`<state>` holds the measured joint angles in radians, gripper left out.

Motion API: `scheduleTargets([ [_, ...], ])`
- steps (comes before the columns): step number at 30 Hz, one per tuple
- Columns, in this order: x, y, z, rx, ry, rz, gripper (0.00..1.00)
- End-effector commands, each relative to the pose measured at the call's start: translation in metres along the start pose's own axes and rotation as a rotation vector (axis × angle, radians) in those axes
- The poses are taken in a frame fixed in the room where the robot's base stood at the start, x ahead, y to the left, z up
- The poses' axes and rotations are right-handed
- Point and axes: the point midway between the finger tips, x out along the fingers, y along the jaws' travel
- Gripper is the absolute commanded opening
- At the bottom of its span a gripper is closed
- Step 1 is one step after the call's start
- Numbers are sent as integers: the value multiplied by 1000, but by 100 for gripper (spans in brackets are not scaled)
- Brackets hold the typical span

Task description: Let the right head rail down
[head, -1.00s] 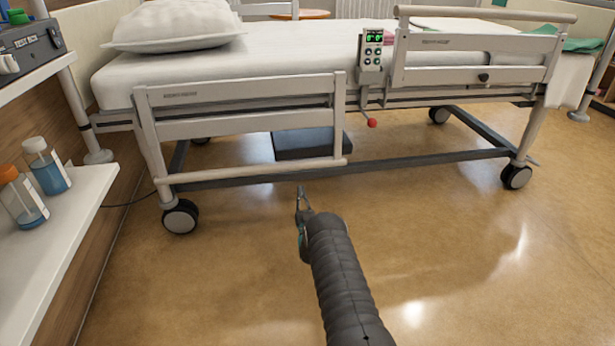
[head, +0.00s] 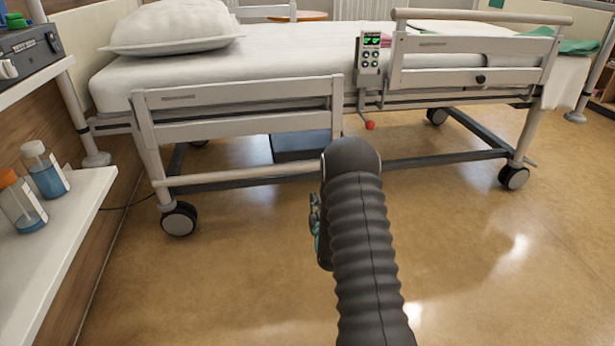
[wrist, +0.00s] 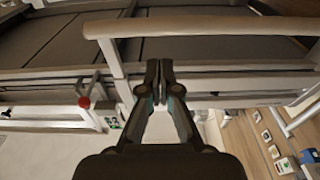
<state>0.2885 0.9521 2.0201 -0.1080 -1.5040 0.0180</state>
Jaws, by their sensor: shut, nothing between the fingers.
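The head rail (head: 240,98), nearest the pillow, hangs low along the bed's near side in the head view. Its rounded bar (head: 235,176) is at the bottom, well below the mattress edge. In the wrist view that pale rounded bar (wrist: 215,24) crosses the top. My gripper (wrist: 158,68) is shut and empty in the wrist view, its tips pointing toward the rail and overlapping it in the picture; I cannot tell if they touch.
The foot rail (head: 470,60) stands raised at the right. A control pendant (head: 369,53) hangs between the rails. A shelf (head: 60,235) with bottles juts out at left. A dark box (head: 300,146) is under the bed. The floor in front is clear.

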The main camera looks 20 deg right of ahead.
Motion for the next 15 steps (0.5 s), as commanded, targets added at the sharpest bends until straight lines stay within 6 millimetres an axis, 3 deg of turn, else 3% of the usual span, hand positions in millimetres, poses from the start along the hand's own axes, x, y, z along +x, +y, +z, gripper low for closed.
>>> scheduleTargets([
  [15,94,-1,1,1,3,-1,0],
])
